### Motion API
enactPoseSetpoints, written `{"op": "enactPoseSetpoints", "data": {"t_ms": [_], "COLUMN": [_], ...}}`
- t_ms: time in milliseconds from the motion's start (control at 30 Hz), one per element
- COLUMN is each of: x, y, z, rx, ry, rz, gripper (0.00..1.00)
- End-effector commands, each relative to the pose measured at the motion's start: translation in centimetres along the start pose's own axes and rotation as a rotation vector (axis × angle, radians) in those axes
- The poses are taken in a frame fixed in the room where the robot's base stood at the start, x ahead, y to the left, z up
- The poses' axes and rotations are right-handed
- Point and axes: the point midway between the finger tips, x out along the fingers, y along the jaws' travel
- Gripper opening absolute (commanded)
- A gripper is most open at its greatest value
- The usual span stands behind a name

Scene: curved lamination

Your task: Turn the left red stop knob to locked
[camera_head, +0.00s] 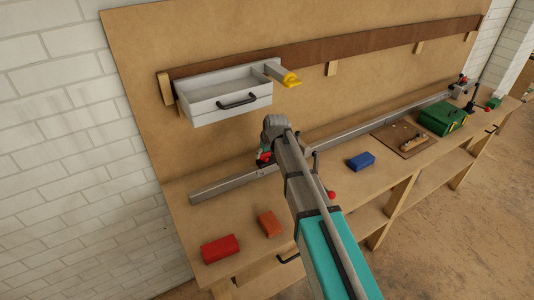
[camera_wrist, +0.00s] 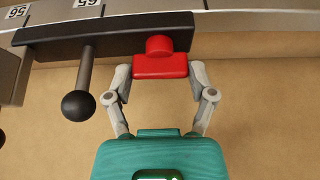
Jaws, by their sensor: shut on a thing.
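The left red stop knob (camera_wrist: 160,66) has a flat bar and a round boss. It sits on a dark stop block (camera_wrist: 110,38) on the rail. My gripper (camera_wrist: 160,76) has one finger at each end of the knob's bar and is shut on it. In the head view, the red of the knob (camera_head: 264,156) shows only in part, beside my gripper (camera_head: 268,148) at the rail; my wrist hides much of it. Another stop with a red part (camera_head: 462,79) is at the far right end of the rail.
A black ball-ended lever (camera_wrist: 79,106) hangs left of the knob, close to my left finger. A white drawer (camera_head: 225,98) is on the wall above. Red (camera_head: 220,248), orange (camera_head: 270,223) and blue (camera_head: 361,161) blocks lie on the bench. A green case (camera_head: 440,118) stands right.

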Motion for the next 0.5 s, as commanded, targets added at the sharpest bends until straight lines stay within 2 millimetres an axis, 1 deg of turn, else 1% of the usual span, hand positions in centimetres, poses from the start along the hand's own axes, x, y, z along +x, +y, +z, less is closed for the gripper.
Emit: {"op": "enactPoseSetpoints", "data": {"t_ms": [33,367,400,467,500], "x": [0.06,0.06,0.06,0.06,0.05], "y": [0.07,0.07,0.07,0.07,0.06], "z": [-0.37,-0.38,-0.38,-0.36,-0.33], "rx": [0.004,0.006,0.006,0.006,0.006], "ry": [0.008,0.008,0.008,0.007,0.007], "rz": [0.003,0.004,0.004,0.004,0.004], "gripper": [0.24,0.24,0.77,0.88,0.95]}}
